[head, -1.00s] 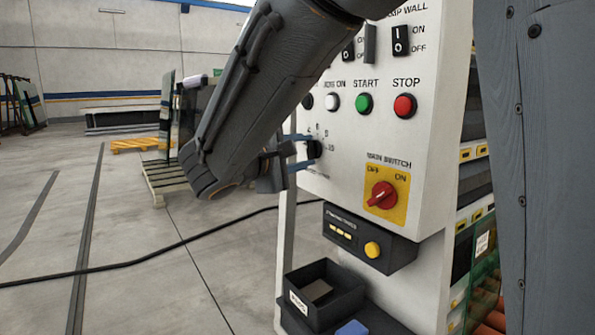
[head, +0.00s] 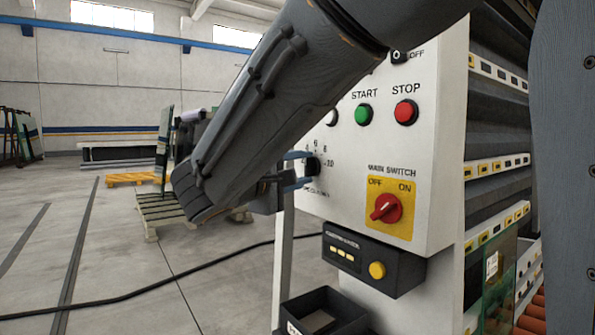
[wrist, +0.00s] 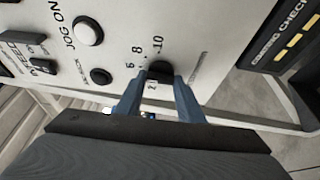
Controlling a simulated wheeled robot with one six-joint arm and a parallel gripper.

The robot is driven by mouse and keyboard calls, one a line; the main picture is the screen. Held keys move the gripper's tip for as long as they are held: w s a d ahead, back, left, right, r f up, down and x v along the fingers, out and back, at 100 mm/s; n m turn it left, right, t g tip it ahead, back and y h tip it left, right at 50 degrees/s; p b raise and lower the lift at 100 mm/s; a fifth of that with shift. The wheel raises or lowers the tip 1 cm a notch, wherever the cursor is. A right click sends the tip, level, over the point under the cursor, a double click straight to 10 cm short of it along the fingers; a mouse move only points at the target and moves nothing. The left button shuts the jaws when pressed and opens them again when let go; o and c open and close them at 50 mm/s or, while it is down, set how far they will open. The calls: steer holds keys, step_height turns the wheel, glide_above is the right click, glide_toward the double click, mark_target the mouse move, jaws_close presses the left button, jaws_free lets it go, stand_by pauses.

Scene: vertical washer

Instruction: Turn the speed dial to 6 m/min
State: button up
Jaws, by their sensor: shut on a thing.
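The black speed dial (head: 311,166) sits on the white control panel (head: 345,207), with the numbers 6, 8 and 10 readable around it in the head view. My gripper (head: 299,168) reaches it from the left, with its blue fingers on either side of the dial. In the wrist view the two fingertips of my gripper (wrist: 160,82) are shut on the dial (wrist: 160,70). The numbers 6, 8 and 10 show beside it there. Which number the dial points to cannot be told, as the fingers cover part of it.
The green START button (head: 363,114), red STOP button (head: 405,112) and red main switch (head: 386,208) are to the right of the dial. A dark box with a yellow button (head: 377,270) juts out below. A black cable (head: 150,289) crosses the open floor.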

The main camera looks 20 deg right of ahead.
steer(key=shift+d+f, duration=0.1)
steer(key=o, duration=1.1)
steer(key=shift+d, duration=0.1)
steer(key=shift+c, duration=0.2)
steer(key=shift+s+a, duration=0.1)
steer(key=shift+a, duration=0.15)
steer(key=shift+s+a, duration=0.2)
steer(key=shift+a, duration=0.1)
steer(key=v, duration=0.6)
steer(key=shift+s+a, duration=0.25)
steer(key=shift+s, duration=0.05)
